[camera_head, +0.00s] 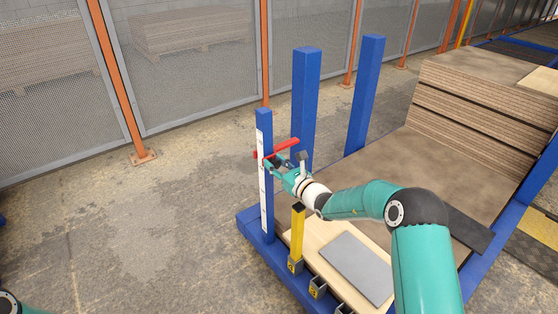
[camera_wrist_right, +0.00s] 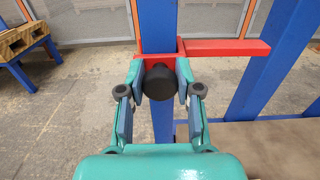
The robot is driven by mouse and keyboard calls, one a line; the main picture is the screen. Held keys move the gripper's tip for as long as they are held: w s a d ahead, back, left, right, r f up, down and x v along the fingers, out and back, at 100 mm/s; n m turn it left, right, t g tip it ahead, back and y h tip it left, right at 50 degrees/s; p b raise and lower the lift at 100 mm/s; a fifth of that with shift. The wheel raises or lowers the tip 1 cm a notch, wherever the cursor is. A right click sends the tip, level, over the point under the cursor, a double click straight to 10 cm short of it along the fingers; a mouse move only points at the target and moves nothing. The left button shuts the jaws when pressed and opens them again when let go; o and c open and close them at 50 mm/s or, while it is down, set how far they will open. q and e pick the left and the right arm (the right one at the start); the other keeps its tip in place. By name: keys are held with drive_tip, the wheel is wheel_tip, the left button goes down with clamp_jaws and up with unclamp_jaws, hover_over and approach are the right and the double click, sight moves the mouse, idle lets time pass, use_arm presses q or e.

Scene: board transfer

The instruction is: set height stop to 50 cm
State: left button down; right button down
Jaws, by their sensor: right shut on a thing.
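The red height stop (camera_head: 284,146) sits around a blue post (camera_head: 262,118) near the top of its white scale strip (camera_head: 263,200). The scale marks are too small to read. In the right wrist view the stop's red arm (camera_wrist_right: 228,47) points right from the post (camera_wrist_right: 158,22), and a black round knob (camera_wrist_right: 158,82) faces me. My right gripper (camera_head: 272,163) is shut on the knob; its fingers (camera_wrist_right: 158,76) lie on both sides of it. My left gripper is out of view; only a bit of my left arm shows at the lower left corner.
Two more blue posts (camera_head: 306,100) stand behind the stop. A stack of brown boards (camera_head: 480,115) is at the right. A yellow post (camera_head: 297,232) and a grey plate (camera_head: 357,268) are at the front of the blue frame. The floor (camera_head: 130,240) at left is clear.

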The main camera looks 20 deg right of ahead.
drive_tip(key=shift+w+r, duration=0.1)
drive_tip(key=shift+r, duration=0.4)
drive_tip(key=c, duration=0.8)
unclamp_jaws()
drive_tip(key=shift+w+f, duration=0.1)
drive_tip(key=shift+f, duration=0.1)
drive_tip(key=v, duration=1.2)
drive_tip(key=shift+f, duration=0.15)
